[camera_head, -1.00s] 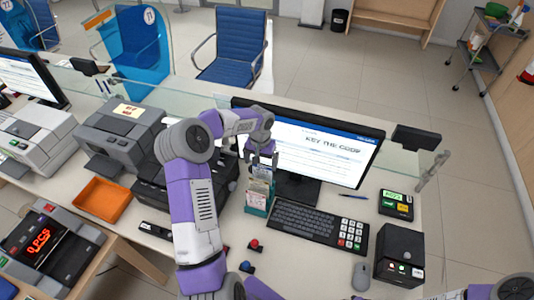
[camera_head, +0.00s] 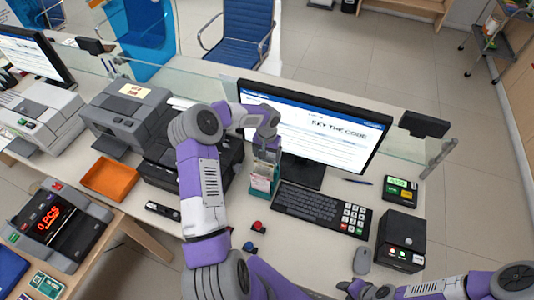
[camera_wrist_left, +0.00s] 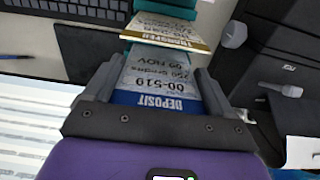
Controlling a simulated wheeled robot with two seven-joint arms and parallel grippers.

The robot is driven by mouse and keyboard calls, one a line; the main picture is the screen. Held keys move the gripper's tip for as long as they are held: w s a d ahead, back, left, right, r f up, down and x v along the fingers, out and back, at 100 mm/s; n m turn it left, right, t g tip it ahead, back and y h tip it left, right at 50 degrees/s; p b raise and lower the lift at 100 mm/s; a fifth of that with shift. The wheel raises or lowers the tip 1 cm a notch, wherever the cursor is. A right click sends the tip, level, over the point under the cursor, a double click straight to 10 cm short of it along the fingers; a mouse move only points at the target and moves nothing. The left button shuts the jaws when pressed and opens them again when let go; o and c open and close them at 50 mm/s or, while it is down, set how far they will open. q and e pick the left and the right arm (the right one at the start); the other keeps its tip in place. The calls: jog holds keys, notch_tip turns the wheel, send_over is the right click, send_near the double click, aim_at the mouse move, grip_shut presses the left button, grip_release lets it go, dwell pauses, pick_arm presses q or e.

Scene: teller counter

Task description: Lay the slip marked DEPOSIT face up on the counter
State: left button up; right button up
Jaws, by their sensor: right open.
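The teal rack (camera_head: 262,192) is on the counter in front of the monitor. My left gripper (camera_wrist_left: 158,82) is over the rack, with one finger at each side edge of the DEPOSIT slip; whether the fingers press on it I cannot tell. My right gripper (camera_head: 358,288) is open and empty at the bottom edge of the head view.
The keyboard (camera_head: 318,210) lies right of the rack, with a mouse (camera_head: 362,260) and a black box (camera_head: 400,238) beyond. Red (camera_head: 258,227) and blue (camera_head: 249,246) small objects lie before the rack. A printer stands left. Some counter is bare before the keyboard.

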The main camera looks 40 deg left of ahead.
pick_arm(q)
jog(key=o, duration=0.3)
jog(key=c, duration=0.3)
jog(key=shift+r+p, duration=3.25)
jog(key=shift+r, duration=2.55)
